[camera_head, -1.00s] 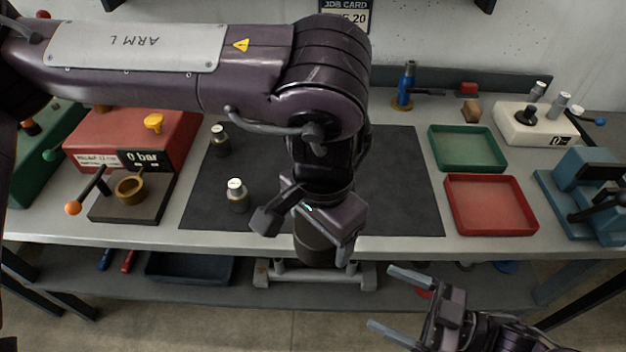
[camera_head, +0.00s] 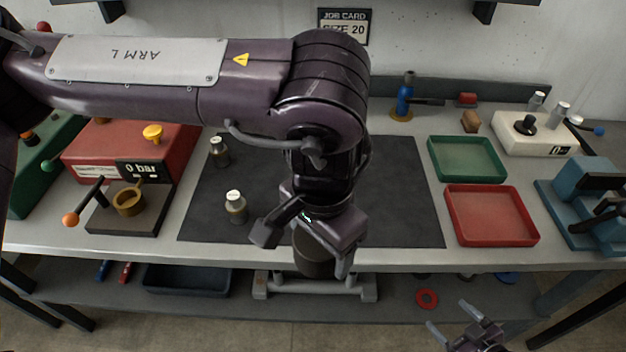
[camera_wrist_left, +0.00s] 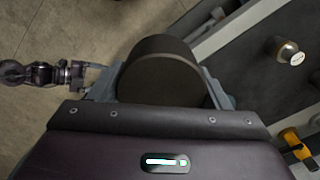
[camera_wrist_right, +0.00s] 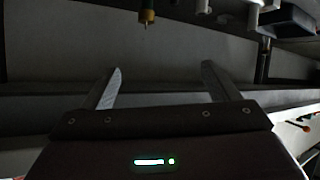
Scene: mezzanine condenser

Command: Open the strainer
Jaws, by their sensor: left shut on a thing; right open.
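My left gripper (camera_head: 303,252) is shut on a dark cylinder (camera_head: 314,266), which looks like the strainer, and holds it over the bench's front edge. Its lower part shows below the gripper in the head view. In the left wrist view its round, dark brown end (camera_wrist_left: 160,78) sits between the fingers. The gripper hides much of it, and I cannot tell a cap from a body. My right gripper (camera_head: 449,318) is open and empty, low at the right and apart from the cylinder. The right wrist view shows its two fingers (camera_wrist_right: 160,76) with nothing between them.
Two small bottles (camera_head: 236,207) stand on the black mat (camera_head: 400,200). A green tray (camera_head: 467,159) and a red tray (camera_head: 491,215) lie to its right, beside a blue vise (camera_head: 588,195). A red ring (camera_head: 427,298) lies on the lower shelf.

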